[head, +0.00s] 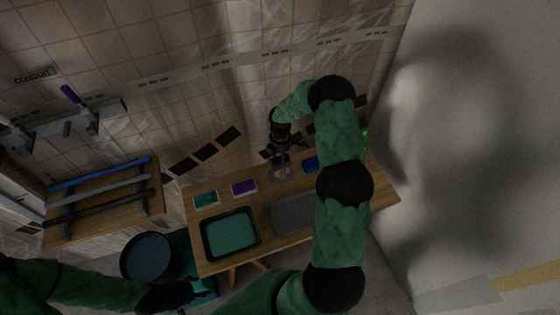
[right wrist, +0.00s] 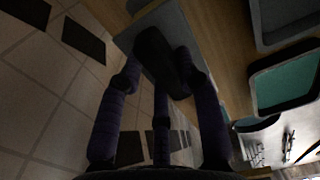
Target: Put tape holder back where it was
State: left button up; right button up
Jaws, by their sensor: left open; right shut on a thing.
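My right gripper (head: 281,160) points down over the back of the wooden table. In the right wrist view, its purple fingers (right wrist: 158,82) are shut on a dark, rounded thing (right wrist: 158,55), which I take to be the tape holder. The thing is at or just above a grey pad (right wrist: 178,24) on the table; I cannot tell whether they touch. In the head view the fingers and wrist hide most of it. My left gripper (head: 185,293) is open at the lower left, below the table, dark and hard to make out.
The table (head: 208,265) holds a teal-lined tray (head: 205,243), a grey tray (head: 290,212), and teal (head: 205,199), purple (head: 244,187) and blue (head: 311,163) small items. A round dark bin (head: 150,257) stands left of it. A rack with bars (head: 100,190) is further left. A tiled wall is behind.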

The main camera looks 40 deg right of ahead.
aim_at(278, 172)
jog(key=shift+w+f, duration=0.15)
jog(key=shift+f, duration=1.6)
jog(key=o, duration=1.2)
jog(key=shift+c, duration=0.2)
